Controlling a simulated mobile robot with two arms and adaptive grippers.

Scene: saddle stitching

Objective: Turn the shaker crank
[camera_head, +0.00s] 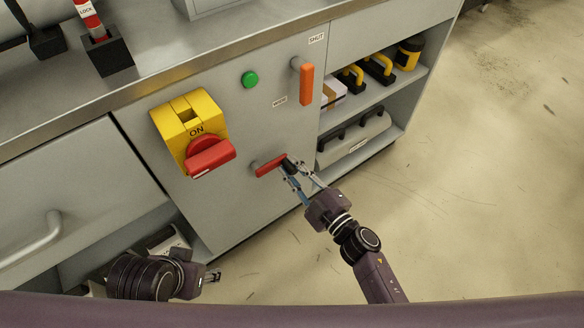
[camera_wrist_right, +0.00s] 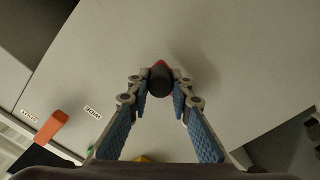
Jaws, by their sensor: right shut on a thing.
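The crank is a short red arm (camera_head: 268,166) with a black knob (camera_head: 289,167) at its right end, on the grey cabinet front. The arm lies nearly level, tilted slightly up to the right. My right gripper (camera_head: 292,170) is shut on the black knob. In the right wrist view the knob (camera_wrist_right: 160,79) sits between the two blue-padded fingertips, with a bit of red behind it. My left gripper (camera_head: 213,276) is low at the left, apart from the crank; its fingers are too small to read.
A yellow switch box (camera_head: 176,116) with a red handle marked ON is up and left of the crank. A green button (camera_head: 250,79) and an orange lever (camera_head: 306,84) are above. Open shelves (camera_head: 388,128) stand right. The floor (camera_head: 470,190) at right is clear.

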